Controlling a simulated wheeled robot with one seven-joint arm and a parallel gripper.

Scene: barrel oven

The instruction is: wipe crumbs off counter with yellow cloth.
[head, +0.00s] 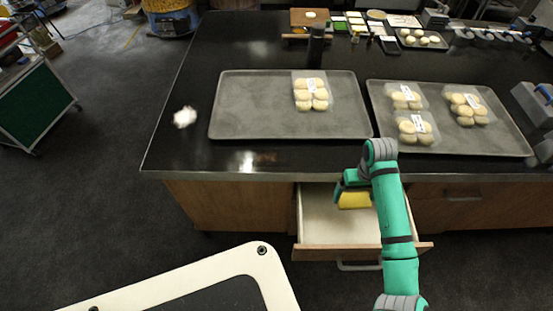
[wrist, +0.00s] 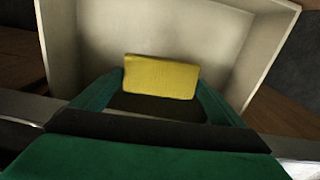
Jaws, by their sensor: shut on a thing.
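The yellow cloth (head: 354,200) is a folded, block-like piece at the open drawer (head: 318,218) below the counter's front edge. My gripper (head: 350,188) points down over the drawer and is shut on the cloth. In the wrist view the cloth (wrist: 161,77) sits between the two green fingers, with the pale drawer interior (wrist: 110,35) behind it. I cannot tell whether the cloth touches the drawer floor. The black counter (head: 270,168) is glossy. A whitish patch of crumbs (head: 185,117) lies on its left part, left of the trays.
A grey tray (head: 245,105) with one bun pack stands mid-counter, right of the crumbs. A second tray (head: 480,146) with several bun packs is at right. A dark upright cylinder (head: 316,45) stands behind the first tray. The counter's front left corner is clear. The drawer sticks out.

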